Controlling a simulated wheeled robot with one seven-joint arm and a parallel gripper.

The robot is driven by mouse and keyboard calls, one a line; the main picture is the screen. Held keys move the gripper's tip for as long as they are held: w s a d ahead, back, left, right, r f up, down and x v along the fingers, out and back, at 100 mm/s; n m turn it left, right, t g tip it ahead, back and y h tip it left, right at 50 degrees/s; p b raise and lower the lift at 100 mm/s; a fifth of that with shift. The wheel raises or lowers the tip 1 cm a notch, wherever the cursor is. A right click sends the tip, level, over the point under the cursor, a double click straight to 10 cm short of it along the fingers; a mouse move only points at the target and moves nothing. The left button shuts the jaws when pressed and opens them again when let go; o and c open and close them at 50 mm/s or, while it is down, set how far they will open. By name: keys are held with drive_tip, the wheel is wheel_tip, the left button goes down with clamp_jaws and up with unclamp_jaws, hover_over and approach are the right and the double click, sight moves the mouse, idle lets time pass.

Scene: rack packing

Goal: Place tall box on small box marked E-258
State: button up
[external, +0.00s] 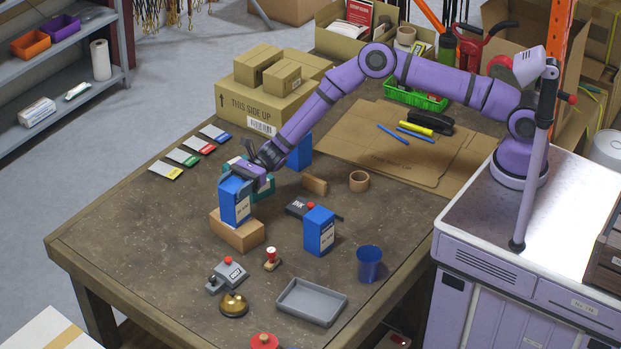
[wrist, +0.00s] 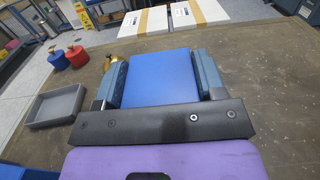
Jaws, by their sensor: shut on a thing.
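A tall blue box (external: 235,203) with a white label stands upright in my gripper (external: 242,178). Its blue face (wrist: 160,78) fills the space between the two fingers in the wrist view, and the gripper is shut on it. A small brown box (external: 237,232) lies directly under the blue box in the external view. The blue box's bottom appears at or just above its top; I cannot tell whether they touch. Any mark on the small box is too small to read. Two other blue boxes stand on the table, one at the centre (external: 319,231) and one behind my forearm (external: 300,152).
A grey tray (external: 311,302), a grey stamping device (external: 227,275), a brass bell (external: 234,304) and a red-topped stamp (external: 271,258) stand in front. A blue cup (external: 369,264) is to the right. Stacked cartons (external: 262,105) stand behind. The table's left front is clear.

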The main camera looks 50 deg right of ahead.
drive_tip(key=o, duration=1.5)
drive_tip(key=shift+o, duration=0.2)
drive_tip(key=shift+d+r, duration=0.1)
drive_tip(key=shift+r, duration=0.05)
drive_tip(key=d, duration=1.2)
